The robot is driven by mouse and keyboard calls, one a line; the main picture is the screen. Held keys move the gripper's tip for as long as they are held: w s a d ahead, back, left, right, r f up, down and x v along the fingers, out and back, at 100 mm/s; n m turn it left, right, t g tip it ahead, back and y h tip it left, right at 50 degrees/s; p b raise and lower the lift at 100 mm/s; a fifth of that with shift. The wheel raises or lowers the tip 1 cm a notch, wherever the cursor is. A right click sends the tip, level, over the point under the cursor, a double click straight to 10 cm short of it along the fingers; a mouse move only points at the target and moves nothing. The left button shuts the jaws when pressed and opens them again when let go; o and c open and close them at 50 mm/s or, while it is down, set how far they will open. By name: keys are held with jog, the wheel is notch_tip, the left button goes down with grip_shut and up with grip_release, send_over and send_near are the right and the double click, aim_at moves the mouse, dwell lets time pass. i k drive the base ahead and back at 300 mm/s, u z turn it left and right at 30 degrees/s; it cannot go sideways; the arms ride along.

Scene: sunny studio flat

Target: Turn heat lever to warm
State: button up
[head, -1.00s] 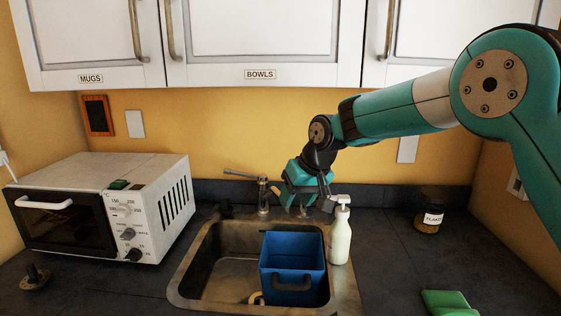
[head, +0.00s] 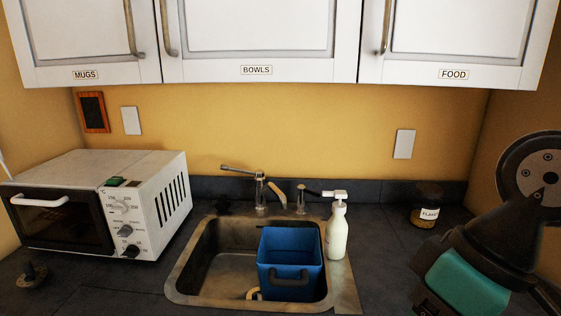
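A tap (head: 260,194) stands behind the sink. A thin grey lever (head: 238,170) on top of it points left, and a tan spout (head: 277,192) slopes down to the right. A short separate post (head: 300,200) stands right of the spout. I see no heat or warm marking on the tap. My arm comes in at the lower right, with its teal end part (head: 462,284) over the counter, well right of the tap and apart from it. My gripper (head: 430,302) is at the bottom edge, mostly cut off; its fingertips do not show.
A blue bin (head: 290,262) stands in the sink (head: 200,262). A white pump bottle (head: 337,232) stands at the sink's right rim. A toaster oven (head: 152,220) with dials is at left, a jar (head: 425,208) at right. Cupboards (head: 256,45) hang above.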

aim_at(300, 188)
jog(key=k, duration=1.05)
jog(key=u, duration=0.85)
jog(key=i, duration=0.85)
jog(key=z, duration=0.55)
jog(key=i, duration=0.5)
jog(key=z, duration=0.45)
